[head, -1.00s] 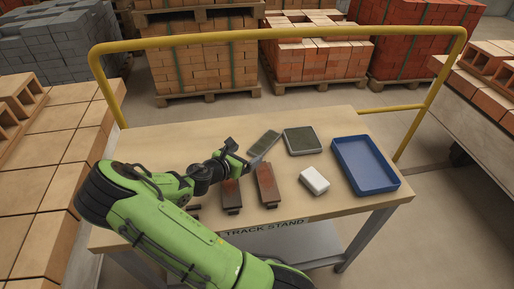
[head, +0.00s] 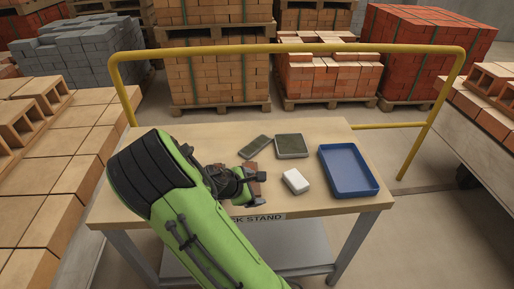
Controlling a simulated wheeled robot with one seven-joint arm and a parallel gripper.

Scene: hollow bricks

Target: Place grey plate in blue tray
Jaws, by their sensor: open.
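The blue tray (head: 349,187) lies at the right of the table and looks empty. Two flat dark grey-green pieces lie at the back: a thin oblong plate (head: 255,147) and a squarer piece with a pale grey rim (head: 291,146). I cannot tell for certain which is the grey plate. My gripper (head: 258,189) is open over the brown bricks (head: 251,166), in front of both flat pieces and left of the tray. The bricks are mostly hidden by it, and I see nothing held.
A white block (head: 295,181) lies between my gripper and the tray. A yellow rail (head: 300,49) runs behind the wooden table (head: 320,133). Brick stacks stand behind and on both sides. The table's back strip is clear.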

